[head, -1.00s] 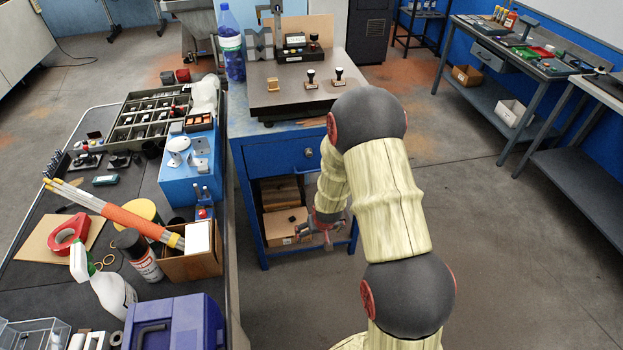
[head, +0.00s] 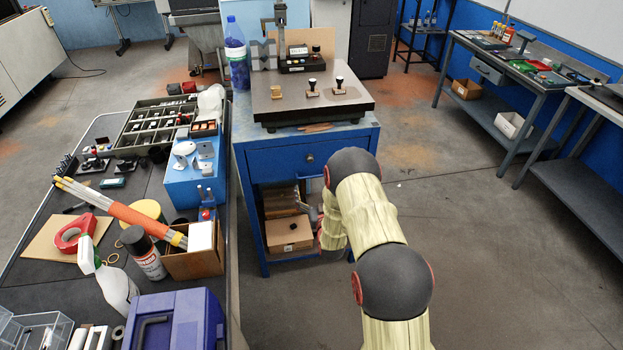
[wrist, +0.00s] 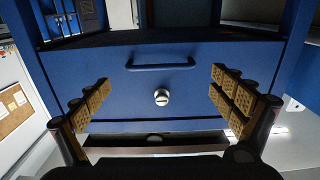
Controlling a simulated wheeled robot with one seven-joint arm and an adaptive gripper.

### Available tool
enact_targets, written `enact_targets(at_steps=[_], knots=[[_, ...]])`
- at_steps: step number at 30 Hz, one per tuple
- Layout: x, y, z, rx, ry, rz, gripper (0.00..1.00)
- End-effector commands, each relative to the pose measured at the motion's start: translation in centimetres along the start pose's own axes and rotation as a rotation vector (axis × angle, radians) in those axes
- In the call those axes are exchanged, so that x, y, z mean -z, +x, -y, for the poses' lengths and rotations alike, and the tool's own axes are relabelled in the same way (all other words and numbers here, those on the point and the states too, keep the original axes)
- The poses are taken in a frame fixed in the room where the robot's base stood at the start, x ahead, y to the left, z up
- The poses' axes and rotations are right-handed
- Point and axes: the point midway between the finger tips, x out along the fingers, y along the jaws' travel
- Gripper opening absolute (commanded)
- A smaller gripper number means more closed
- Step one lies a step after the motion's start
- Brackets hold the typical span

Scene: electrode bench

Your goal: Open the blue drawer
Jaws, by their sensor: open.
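The blue drawer (head: 282,165) is in the front of the blue bench, below its top, and looks shut. A round metal lock (head: 310,158) shows on its front. In the wrist view the drawer front (wrist: 115,92) fills the middle, with a dark blue bar handle (wrist: 160,66) and the round lock (wrist: 162,97). My gripper (wrist: 160,84) is open and empty, its two padded fingers spread to either side of the lock and handle. It looks apart from the drawer front; the exact gap is unclear. In the head view my arm hides most of my gripper.
A cardboard box (head: 288,234) sits on the shelf under the drawer. A stone plate (head: 300,102) with stampers stands on the bench. A cluttered table (head: 52,305) is close on the left. The floor (head: 480,260) to the right is clear.

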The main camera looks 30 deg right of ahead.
Motion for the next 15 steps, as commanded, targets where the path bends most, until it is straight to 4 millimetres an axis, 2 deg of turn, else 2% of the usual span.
enact_targets(at_steps=[9, 15], knots=[[-0.3, 4.8, 0.0, 0.0, 0.0, 0.001, 0.95], [-0.2, 6.5, 0.0, 0.0, 0.0, 0.002, 0.95]])
